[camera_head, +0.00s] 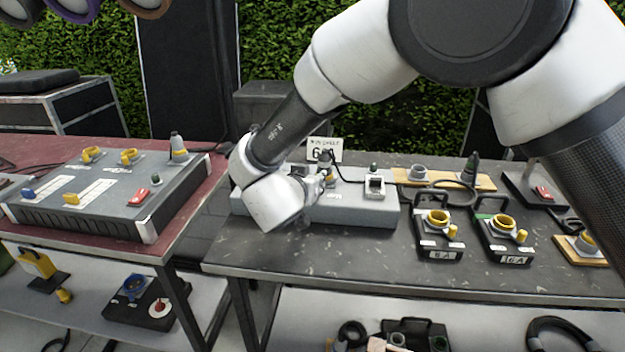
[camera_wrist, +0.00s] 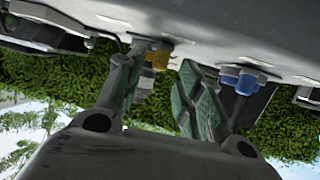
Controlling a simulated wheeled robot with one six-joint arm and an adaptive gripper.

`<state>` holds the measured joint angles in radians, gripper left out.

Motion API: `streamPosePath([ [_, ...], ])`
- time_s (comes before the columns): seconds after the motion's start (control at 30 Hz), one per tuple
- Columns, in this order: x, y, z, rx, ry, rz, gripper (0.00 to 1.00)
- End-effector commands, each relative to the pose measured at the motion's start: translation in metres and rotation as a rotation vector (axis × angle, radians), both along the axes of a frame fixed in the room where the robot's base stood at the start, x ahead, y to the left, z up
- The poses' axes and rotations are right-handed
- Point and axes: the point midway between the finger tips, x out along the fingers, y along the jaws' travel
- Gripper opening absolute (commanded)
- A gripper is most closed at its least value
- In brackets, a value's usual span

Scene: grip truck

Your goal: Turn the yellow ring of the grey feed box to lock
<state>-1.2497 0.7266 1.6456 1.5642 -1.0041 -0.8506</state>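The grey feed box (camera_head: 358,211) lies on the dark table, partly hidden behind my arm. Its yellow ring (camera_head: 329,180) shows just right of my wrist, with a grey plug standing in it. My gripper is mostly hidden by my wrist in the head view. In the wrist view, which is upside down, the feed box (camera_wrist: 215,30) spans the top. The yellow ring (camera_wrist: 159,56) and the plug (camera_wrist: 146,84) sit between the two green-padded fingers of my open gripper (camera_wrist: 155,68). I see a gap on the right; contact at the left finger is unclear. A blue socket (camera_wrist: 243,79) lies outside the right finger.
A larger grey panel (camera_head: 110,205) is on the red table at left. The dark table's front is clear.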

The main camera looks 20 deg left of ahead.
Motion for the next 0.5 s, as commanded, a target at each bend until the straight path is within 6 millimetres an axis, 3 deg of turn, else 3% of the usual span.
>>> streamPosePath([
  [0.3, -0.065, -0.006, 0.028, 0.000, -0.001, 0.002, 0.37],
  [0.5, -0.088, -0.009, 0.037, 0.000, -0.001, 0.001, 0.37],
])
